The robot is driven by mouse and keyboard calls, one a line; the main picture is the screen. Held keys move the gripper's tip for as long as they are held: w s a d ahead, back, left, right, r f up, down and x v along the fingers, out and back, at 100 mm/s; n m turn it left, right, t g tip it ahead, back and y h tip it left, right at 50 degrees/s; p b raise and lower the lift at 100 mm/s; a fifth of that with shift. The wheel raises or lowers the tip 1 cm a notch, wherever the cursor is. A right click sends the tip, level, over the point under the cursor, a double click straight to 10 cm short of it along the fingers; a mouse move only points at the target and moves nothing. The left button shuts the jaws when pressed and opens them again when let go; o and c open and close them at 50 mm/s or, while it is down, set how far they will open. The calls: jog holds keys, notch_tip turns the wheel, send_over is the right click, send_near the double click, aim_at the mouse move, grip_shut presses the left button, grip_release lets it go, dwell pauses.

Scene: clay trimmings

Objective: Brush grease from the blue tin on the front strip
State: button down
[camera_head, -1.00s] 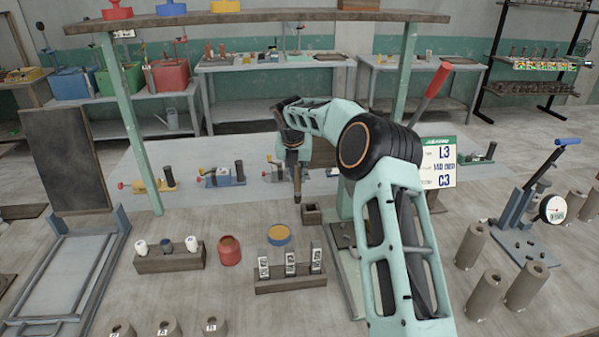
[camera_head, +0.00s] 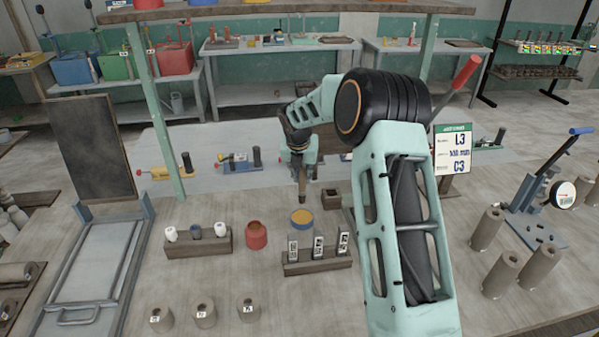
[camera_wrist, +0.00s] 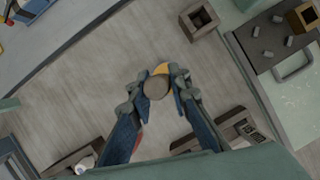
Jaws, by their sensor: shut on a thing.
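The blue tin (camera_head: 302,225) stands on the table, with yellow-brown grease (camera_head: 302,216) filling its top. My gripper (camera_head: 299,165) is shut on a brown, stick-like brush (camera_head: 302,188), held upright with its lower end just behind and above the tin in the head view. I cannot tell whether it touches the grease. In the wrist view my gripper (camera_wrist: 157,88) holds the brush's round end (camera_wrist: 156,88), and a yellow patch of grease (camera_wrist: 163,69) shows partly behind it. The tin's wall is hidden there. I cannot make out which surface is the front strip.
A red pot (camera_head: 256,236) stands left of the tin. A wooden rack (camera_head: 318,264) with labelled pieces is in front, and a rack with small jars (camera_head: 198,243) is farther left. A small square box (camera_head: 332,198) is close on the right. Bare tabletop lies at front centre.

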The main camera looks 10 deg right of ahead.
aim_at(302, 189)
jog(key=shift+f+b, duration=2.45)
jog(key=shift+f, duration=0.6)
jog(key=shift+s+f, duration=0.1)
jog(key=shift+f, duration=0.45)
notch_tip(302, 189, up, 7)
jog(key=p, duration=0.6)
jog(key=shift+r, duration=0.15)
dwell(0.7)
